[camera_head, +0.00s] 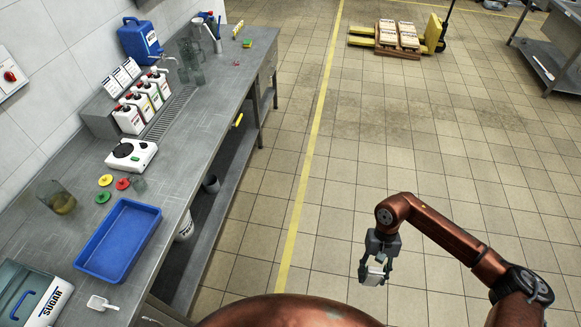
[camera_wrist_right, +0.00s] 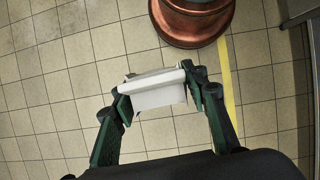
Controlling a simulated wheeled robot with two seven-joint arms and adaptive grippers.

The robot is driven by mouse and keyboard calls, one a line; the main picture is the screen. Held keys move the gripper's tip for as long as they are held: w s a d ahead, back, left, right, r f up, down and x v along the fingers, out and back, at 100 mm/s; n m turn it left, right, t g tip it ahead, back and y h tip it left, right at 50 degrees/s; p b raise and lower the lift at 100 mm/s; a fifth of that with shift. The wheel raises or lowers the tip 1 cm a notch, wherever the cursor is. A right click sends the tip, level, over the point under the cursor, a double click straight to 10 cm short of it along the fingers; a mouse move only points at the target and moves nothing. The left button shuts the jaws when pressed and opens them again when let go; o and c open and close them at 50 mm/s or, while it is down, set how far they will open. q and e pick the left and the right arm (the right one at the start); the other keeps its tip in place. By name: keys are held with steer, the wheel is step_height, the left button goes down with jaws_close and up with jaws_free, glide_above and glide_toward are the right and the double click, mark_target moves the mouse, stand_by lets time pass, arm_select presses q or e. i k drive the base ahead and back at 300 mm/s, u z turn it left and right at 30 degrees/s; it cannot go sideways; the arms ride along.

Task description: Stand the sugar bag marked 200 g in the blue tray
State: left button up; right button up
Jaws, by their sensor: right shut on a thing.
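The blue tray (camera_head: 118,240) lies on the steel bench at the left of the head view and looks empty. My right gripper (camera_head: 375,276) is out over the tiled floor, well to the right of the bench. It is shut on a small white bag (camera_head: 376,269). In the right wrist view the white bag (camera_wrist_right: 159,97) sits between the two fingers of the right gripper (camera_wrist_right: 160,92). No 200 g mark can be read on it from here. My left gripper is not in view.
A sugar bin (camera_head: 40,299) and a white scoop (camera_head: 102,304) are near the tray. Beyond it are coloured lids (camera_head: 122,184), a glass jar (camera_head: 56,197) and a white scale (camera_head: 131,154). Open floor separates the bench from my right gripper.

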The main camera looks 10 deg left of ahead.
mark_target(104, 260)
steer(key=u, duration=3)
